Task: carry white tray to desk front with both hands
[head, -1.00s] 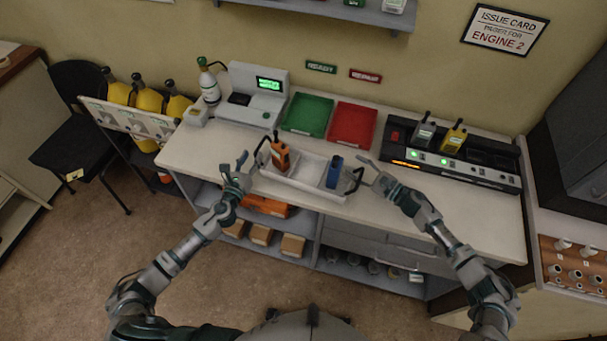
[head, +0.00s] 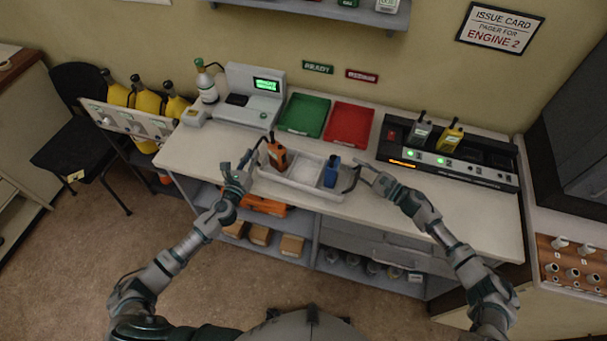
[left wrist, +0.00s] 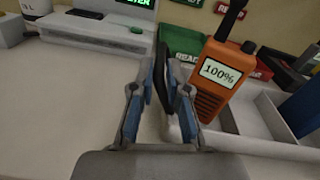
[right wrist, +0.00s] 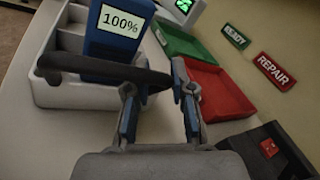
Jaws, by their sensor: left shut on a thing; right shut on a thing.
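The white tray (head: 303,186) rests on the desk, near its front edge, with a dark handle at each end. An orange radio (head: 277,154) stands in its left compartment and a blue device (head: 332,171) in its right one. My left gripper (head: 247,163) is shut on the left handle, which shows between its fingers in the left wrist view (left wrist: 161,78). My right gripper (head: 362,172) is shut on the right handle, which crosses its fingers in the right wrist view (right wrist: 100,69). The orange radio's label in the left wrist view (left wrist: 213,82) reads 100%.
Green (head: 305,116) and red (head: 349,125) trays lie behind the white tray. A charger console (head: 448,164) stands to the right, a printer-like machine (head: 252,95) to the back left. The desk front (head: 430,215) is clear at right. Open shelves lie below.

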